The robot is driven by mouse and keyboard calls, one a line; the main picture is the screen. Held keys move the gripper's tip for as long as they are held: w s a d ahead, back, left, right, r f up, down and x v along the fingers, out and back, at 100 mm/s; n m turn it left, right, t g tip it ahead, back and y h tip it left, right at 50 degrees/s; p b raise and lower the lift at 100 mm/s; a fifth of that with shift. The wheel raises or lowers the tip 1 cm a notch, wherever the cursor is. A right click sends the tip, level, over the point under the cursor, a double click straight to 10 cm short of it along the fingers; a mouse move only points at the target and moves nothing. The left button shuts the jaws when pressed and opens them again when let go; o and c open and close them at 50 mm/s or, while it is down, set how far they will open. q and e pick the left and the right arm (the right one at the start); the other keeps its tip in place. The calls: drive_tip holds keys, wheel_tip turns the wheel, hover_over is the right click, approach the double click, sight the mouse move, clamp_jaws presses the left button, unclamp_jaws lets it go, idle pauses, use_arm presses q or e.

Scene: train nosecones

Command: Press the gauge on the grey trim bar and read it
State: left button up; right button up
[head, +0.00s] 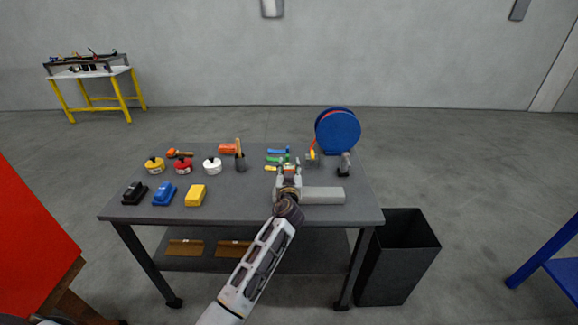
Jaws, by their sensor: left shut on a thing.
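The grey trim bar (323,195) is a light grey block lying on the near right part of the dark table. My left gripper (288,170) is at the bar's left end and hides part of that area. Its fingers are shut on a small grey thing, mostly hidden by the fingers, and I cannot tell for sure whether it is the gauge. A small grey and dark device (344,165) stands upright behind the bar. No gauge reading can be made out. My right gripper is not in view.
A black bin (400,257) stands at right. The table's front middle is clear.

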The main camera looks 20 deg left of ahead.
use_arm(q)
drive_tip(key=shift+f, duration=0.7)
drive_tip(key=shift+f+b, duration=0.15)
drive_tip(key=shift+b, duration=0.15)
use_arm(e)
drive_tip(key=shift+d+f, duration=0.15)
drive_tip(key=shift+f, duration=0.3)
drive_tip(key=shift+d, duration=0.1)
use_arm(q)
drive_tip(key=shift+f, duration=0.15)
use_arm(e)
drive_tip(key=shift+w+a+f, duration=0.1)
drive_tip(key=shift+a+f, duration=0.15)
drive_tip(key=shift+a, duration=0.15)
use_arm(q)
drive_tip(key=shift+b, duration=0.3)
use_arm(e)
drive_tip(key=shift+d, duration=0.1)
use_arm(q)
drive_tip(key=shift+f, duration=0.2)
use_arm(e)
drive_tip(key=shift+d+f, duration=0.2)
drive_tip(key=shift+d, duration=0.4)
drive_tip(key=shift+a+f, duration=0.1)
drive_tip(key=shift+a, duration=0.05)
